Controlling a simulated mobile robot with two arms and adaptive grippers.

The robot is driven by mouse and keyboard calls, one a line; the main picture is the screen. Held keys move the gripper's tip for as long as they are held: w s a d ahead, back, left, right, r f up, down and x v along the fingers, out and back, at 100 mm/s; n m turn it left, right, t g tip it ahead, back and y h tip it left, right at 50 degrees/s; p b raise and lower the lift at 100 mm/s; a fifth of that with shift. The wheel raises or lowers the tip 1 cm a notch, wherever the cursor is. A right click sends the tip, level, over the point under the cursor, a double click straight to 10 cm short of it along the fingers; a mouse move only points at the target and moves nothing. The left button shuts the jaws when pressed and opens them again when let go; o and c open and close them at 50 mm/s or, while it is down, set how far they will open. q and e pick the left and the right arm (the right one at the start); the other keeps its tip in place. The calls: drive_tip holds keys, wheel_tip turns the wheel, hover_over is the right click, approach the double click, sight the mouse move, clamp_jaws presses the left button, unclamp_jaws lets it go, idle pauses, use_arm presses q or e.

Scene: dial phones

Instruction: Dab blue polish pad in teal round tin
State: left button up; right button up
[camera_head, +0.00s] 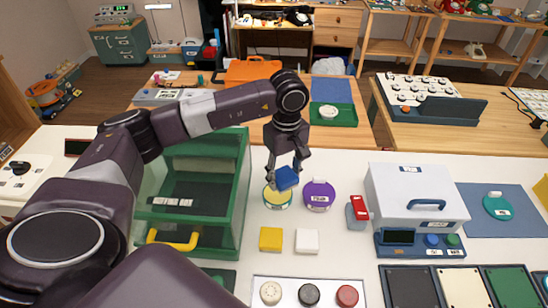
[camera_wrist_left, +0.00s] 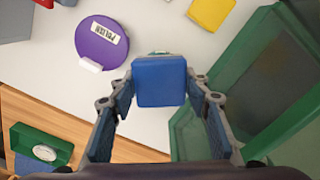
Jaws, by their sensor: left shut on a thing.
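My left gripper (camera_head: 286,168) is shut on the blue polish pad (camera_head: 287,178). The pad also shows squarely between the fingers in the left wrist view (camera_wrist_left: 159,82). In the head view, a round tin with a teal rim and pale yellow inside (camera_head: 276,200) sits on the white table just below the pad. The pad overlaps its upper right edge, and I cannot tell whether they touch. In the wrist view the pad hides nearly all of this tin. A teal round piece (camera_head: 497,206) lies on a blue mat at the right. My right gripper is not in view.
A purple round tin (camera_head: 319,196) stands close right of the yellow-filled tin. A green glass-sided case (camera_head: 243,185) stands close left. Yellow (camera_head: 270,239) and white (camera_head: 307,241) blocks lie in front. A red-topped item (camera_head: 358,210) and white box (camera_head: 415,195) stand to the right.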

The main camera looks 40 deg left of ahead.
sight(278, 170)
use_arm(q)
drive_tip(key=shift+w+a+f+n, duration=0.2)
drive_tip(key=shift+w+a+n, duration=0.15)
drive_tip(key=shift+a+n, duration=0.25)
drive_tip(key=shift+w+a+f+n, duration=0.2)
drive_tip(key=shift+w+a+n, duration=0.1)
drive_tip(key=shift+a+n, duration=0.3)
drive_tip(key=shift+a+f, duration=0.2)
drive_tip(key=shift+f+b, duration=0.35)
drive_tip(key=shift+f, duration=0.55)
wheel_tip(278, 170, down, 3)
drive_tip(key=shift+r+b, duration=0.15)
drive_tip(key=shift+b, duration=0.5)
drive_tip(key=shift+f+b, duration=0.3)
drive_tip(key=shift+f, duration=0.35)
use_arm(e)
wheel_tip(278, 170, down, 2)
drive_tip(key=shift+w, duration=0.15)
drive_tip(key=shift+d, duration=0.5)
use_arm(q)
drive_tip(key=shift+f+b, duration=0.4)
drive_tip(key=shift+f, duration=0.05)
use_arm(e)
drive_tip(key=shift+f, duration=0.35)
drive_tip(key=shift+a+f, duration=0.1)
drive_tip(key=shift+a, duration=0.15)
